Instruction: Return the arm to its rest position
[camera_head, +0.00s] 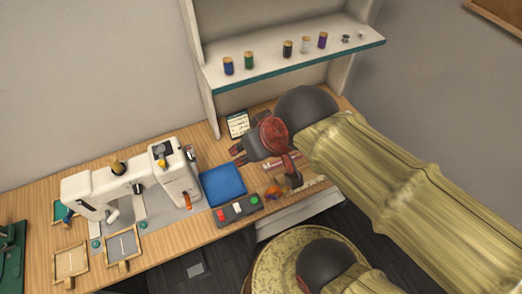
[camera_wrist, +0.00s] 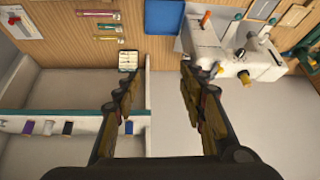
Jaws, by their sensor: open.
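My arm, in a yellowish ribbed cover, reaches in from the right in the head view. My gripper (camera_head: 238,152) is over the back of the wooden table (camera_head: 165,245), left of the arm's dark wrist. In the wrist view my gripper (camera_wrist: 158,74) has its two fingers spread wide apart. The gripper touches no object that I can see.
A white sewing machine (camera_head: 95,187) and a blue square (camera_head: 222,185) lie left of my gripper. A button box (camera_head: 238,210) is in front. A shelf (camera_head: 280,65) with several spools stands behind and above. A small card (camera_head: 237,124) is close to the gripper.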

